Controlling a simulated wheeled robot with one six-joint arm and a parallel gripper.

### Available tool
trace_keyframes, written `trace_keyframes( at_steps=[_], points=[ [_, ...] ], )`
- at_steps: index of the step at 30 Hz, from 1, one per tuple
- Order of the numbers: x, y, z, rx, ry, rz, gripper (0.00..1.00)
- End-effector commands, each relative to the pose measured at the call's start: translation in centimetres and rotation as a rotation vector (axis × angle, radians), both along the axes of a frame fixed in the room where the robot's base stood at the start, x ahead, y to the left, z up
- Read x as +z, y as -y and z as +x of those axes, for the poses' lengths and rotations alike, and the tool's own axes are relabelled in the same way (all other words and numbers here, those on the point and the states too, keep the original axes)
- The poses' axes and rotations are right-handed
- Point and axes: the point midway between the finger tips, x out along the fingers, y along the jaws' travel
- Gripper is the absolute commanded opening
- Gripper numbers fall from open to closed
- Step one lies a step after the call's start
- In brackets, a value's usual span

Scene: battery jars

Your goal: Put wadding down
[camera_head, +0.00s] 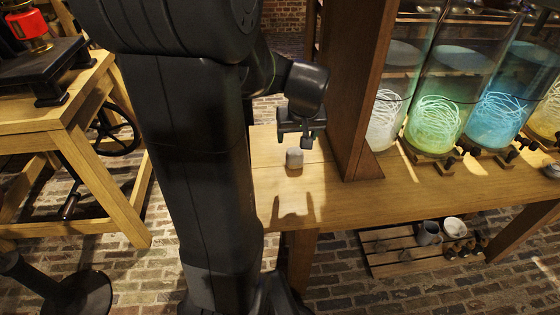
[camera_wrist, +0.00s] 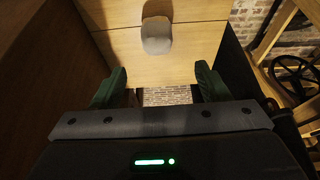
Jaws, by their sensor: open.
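A small grey lump, which looks like the wadding (camera_head: 294,158), rests on the wooden bench top (camera_head: 330,210) left of an upright wooden panel. It also shows in the wrist view (camera_wrist: 156,38), near the top middle and beyond the fingertips. My gripper (camera_head: 301,137) hangs above the bench just behind and above the lump in the head view. In the wrist view its two green fingers (camera_wrist: 156,88) are wide apart with nothing between them. The gripper and the lump look apart.
The wooden upright panel (camera_head: 357,90) stands close to my gripper's right. Several glass jars with glowing coils, one of them green (camera_head: 435,120), stand on the bench beyond it. A slatted shelf (camera_head: 395,250) with small pots sits below. Bare bench lies in front of the lump.

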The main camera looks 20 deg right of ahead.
Motion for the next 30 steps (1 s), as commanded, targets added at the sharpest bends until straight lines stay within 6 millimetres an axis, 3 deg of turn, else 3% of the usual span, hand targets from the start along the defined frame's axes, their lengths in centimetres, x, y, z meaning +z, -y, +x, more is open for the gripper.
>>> trace_keyframes(
  at_steps=[12,22,30],
  points=[
    [-6.4,0.7,2.5,0.000,-0.003,0.002,0.69],
    [-8.5,0.9,3.4,-0.001,-0.001,0.001,0.69],
    [-11.8,1.4,4.8,0.000,-0.002,0.001,0.69]
  ],
)
